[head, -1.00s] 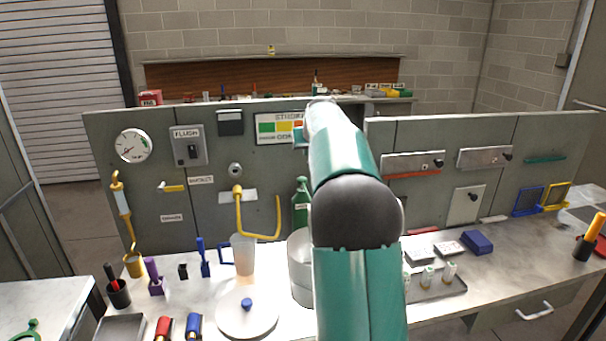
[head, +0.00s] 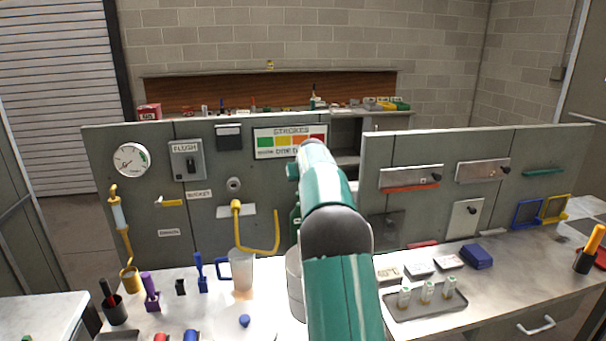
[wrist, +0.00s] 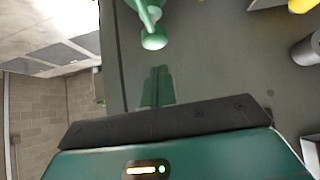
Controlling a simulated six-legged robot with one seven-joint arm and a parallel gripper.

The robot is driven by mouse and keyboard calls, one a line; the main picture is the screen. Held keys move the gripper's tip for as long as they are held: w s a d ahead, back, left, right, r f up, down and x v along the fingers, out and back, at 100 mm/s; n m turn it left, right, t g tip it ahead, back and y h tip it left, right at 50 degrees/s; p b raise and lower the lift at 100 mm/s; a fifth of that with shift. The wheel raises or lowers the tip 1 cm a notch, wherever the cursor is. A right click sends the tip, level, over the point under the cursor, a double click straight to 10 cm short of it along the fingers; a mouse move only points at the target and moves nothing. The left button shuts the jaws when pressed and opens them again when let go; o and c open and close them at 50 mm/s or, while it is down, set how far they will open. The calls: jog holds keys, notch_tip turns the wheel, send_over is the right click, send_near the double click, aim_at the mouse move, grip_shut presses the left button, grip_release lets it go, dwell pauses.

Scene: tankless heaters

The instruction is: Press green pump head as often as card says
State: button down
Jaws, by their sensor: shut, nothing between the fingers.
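The card headed STROKES (head: 290,141) hangs on the grey panel, with green, yellow and red blocks. Its lower line is too small to read. The green pump bottle (head: 296,214) stands before the panel, mostly hidden behind my arm in the head view. In the wrist view a green part with a rounded end, seemingly the pump head (wrist: 153,38), shows at the top centre. My gripper (wrist: 158,70) is shut and empty, its fingers pointing towards that green part with a visible gap in the picture. The head view hides my gripper behind the arm.
A yellow bent pipe (head: 237,222) and a clear jug (head: 241,270) are left of the bottle. A metal pot (head: 294,280) stands partly behind my arm. A tray (head: 425,303) with small vials lies to the right. The panel (head: 345,222) stands close behind.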

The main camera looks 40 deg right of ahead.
jog(key=shift+s+f, duration=0.1)
jog(key=shift+f, duration=1.15)
jog(key=shift+f, duration=1.05)
jog(key=shift+a, duration=0.1)
notch_tip(320, 180, up, 5)
jog(key=shift+s+r, duration=0.1)
jog(key=shift+s, duration=0.05)
jog(key=v, duration=0.9)
jog(key=shift+s+a, duration=0.15)
jog(key=shift+s, duration=0.05)
jog(key=shift+r, duration=0.1)
